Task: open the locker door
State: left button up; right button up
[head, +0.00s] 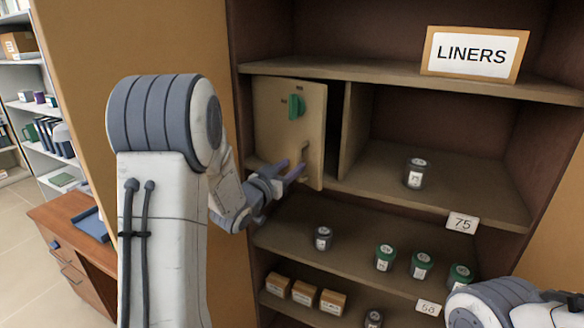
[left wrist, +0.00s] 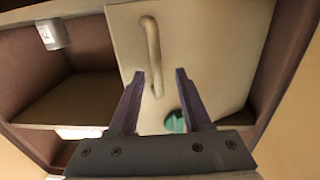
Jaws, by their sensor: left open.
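The beige locker door (head: 272,125) covers a compartment at the left of the cabinet's upper shelf. A dark gap shows along its right edge, and it looks slightly ajar. It carries a green turn knob (head: 296,106) and, below that, a bar handle (head: 305,158). My left gripper (head: 293,172) is open just in front of the handle's lower part. In the left wrist view the door (left wrist: 215,35) fills the middle, and one end of the handle (left wrist: 153,50) lies between the open fingers (left wrist: 160,78). I cannot tell whether they touch it. The green knob (left wrist: 175,122) is partly hidden by a finger.
A LINERS sign (head: 472,53) stands on the shelf above. A dark jar (head: 416,173) is on the open shelf right of the door. Green-lidded jars (head: 422,265) and small boxes (head: 304,293) are on lower shelves. My right arm shows at the bottom right.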

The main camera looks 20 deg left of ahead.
pick_arm(q)
jog(key=s+b, duration=0.2)
jog(key=s, duration=0.7)
jog(key=shift+a+b, duration=0.35)
jog(key=shift+a, duration=0.1)
jog(key=shift+w, duration=0.1)
jog(key=s+d+f+m+g, duration=0.1)
jog(key=s+d+f+g, duration=0.3)
jog(key=d, duration=0.5)
jog(key=s+d+f+m+g, duration=0.1)
jog(key=s+d+f+g, duration=0.1)
jog(key=d+f+g, duration=0.45)
jog(key=s+d+f+m+g, duration=0.2)
jog(key=s+d, duration=0.3)
jog(key=s, duration=0.6)
jog(key=s+d+f+m+g, duration=0.2)
jog(key=s+d+g, duration=0.3)
jog(key=s, duration=0.7)
jog(key=shift+s+y, duration=0.25)
jog(key=shift+y, duration=0.15)
